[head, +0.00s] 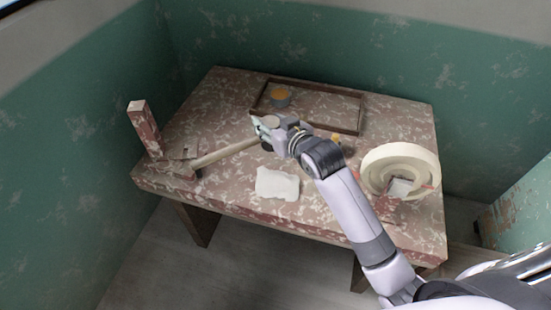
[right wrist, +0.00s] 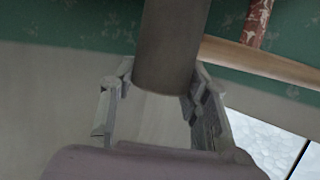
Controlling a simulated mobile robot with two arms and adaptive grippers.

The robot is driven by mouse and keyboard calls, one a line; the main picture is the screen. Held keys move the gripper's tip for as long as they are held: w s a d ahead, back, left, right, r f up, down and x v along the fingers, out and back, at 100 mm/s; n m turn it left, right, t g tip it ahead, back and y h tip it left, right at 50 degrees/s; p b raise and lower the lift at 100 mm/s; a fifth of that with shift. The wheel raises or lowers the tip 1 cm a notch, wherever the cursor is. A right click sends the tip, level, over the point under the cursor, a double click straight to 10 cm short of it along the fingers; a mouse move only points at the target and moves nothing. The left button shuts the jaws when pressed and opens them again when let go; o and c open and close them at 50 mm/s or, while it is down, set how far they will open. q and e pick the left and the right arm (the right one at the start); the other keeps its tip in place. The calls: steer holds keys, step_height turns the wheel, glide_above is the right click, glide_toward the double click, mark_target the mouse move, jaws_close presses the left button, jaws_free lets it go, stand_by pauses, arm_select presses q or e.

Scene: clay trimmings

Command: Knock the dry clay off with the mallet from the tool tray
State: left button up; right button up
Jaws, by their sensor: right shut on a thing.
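My right gripper (head: 266,131) is over the middle of the table and shut on the mallet. In the right wrist view, a thick grey-brown cylinder, seemingly the mallet's head (right wrist: 172,45), sits between the fingers (right wrist: 163,95). The pale wooden handle (head: 228,154) reaches left from it, and it also shows in the right wrist view (right wrist: 262,62). The brown tool tray (head: 335,126) lies at the back of the table, partly behind my gripper. I cannot clearly identify the dry clay. A cream round basin (head: 375,165) at the right holds a pale piece (head: 400,187). My left gripper is not in view.
A mottled upright post (head: 145,128) stands at the table's left edge. The front left tabletop (head: 225,187) is largely clear.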

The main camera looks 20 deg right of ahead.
arm_select(q)
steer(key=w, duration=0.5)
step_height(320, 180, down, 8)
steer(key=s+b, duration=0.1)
steer(key=b, duration=0.6)
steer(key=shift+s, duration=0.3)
arm_select(e)
step_height(320, 180, down, 17)
steer(key=d, duration=0.1)
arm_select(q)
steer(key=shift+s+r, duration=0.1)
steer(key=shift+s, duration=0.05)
arm_select(e)
steer(key=shift+f, duration=0.1)
step_height(320, 180, down, 4)
steer(key=shift+r+b, duration=0.25)
steer(key=shift+b, duration=0.9)
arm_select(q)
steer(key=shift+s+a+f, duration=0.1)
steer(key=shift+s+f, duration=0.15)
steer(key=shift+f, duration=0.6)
arm_select(e)
steer(key=shift+s+f, duration=0.1)
steer(key=shift+f, duration=0.05)
